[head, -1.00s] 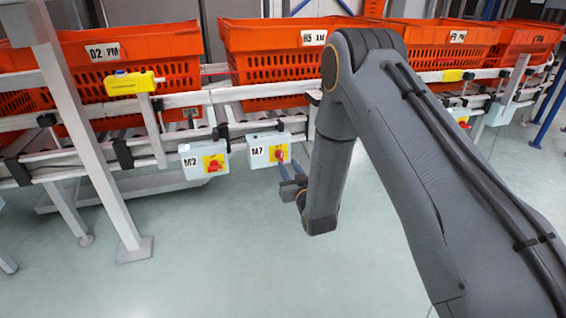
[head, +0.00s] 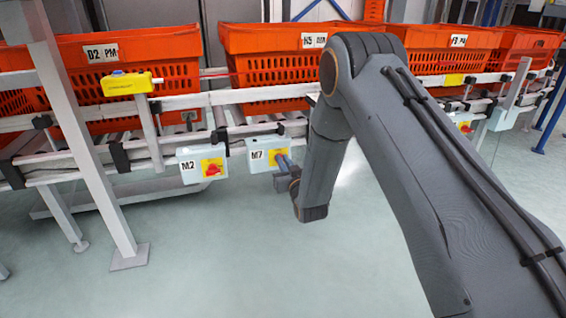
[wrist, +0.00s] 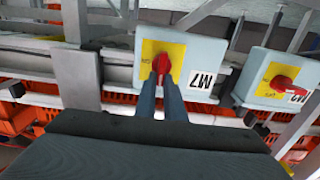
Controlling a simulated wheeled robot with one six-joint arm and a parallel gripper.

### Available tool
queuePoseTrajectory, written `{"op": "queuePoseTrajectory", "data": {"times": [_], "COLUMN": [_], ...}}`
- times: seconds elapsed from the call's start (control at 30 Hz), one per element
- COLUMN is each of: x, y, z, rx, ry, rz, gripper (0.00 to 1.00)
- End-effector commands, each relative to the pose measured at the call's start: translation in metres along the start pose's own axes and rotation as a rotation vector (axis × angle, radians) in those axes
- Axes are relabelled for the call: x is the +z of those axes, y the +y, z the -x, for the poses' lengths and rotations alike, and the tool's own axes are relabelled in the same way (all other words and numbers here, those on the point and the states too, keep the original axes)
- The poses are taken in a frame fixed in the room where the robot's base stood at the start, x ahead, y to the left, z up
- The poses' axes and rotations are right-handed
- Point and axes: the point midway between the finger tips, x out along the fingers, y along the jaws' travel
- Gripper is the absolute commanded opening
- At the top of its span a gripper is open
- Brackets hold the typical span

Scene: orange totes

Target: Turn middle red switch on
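The middle red switch (wrist: 161,64) sits on a yellow plate on the pale box marked M7 (wrist: 205,55). In the head view that box (head: 257,161) hangs below the conveyor rail, its switch mostly hidden by my gripper. In the wrist view the switch's handle points down toward my gripper (wrist: 161,82). My two dark fingers are close together, one on each side of the handle's end, with a narrow gap between them. They look shut on it, though contact is hard to see. The switch's on/off markings are too small to read.
The M2 box (head: 190,168) with its own red switch (head: 212,170) hangs to the left in the head view. Another switch box (head: 465,122) is farther right. Orange totes (head: 268,75) stand on the conveyor above. The floor in front is clear.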

Motion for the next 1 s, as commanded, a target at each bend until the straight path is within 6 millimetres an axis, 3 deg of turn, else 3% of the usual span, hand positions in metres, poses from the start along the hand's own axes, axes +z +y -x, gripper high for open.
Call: {"op": "queuePoseTrajectory", "data": {"times": [0.47, 1.0], "x": [-0.0003, 0.0019], "y": [0.0018, 0.0096], "z": [0.0008, 0.0013], "rx": [0.0, 0.001], "ry": [-0.002, -0.003], "rz": [-0.095, -0.565], "gripper": [0.0, 0.0]}}
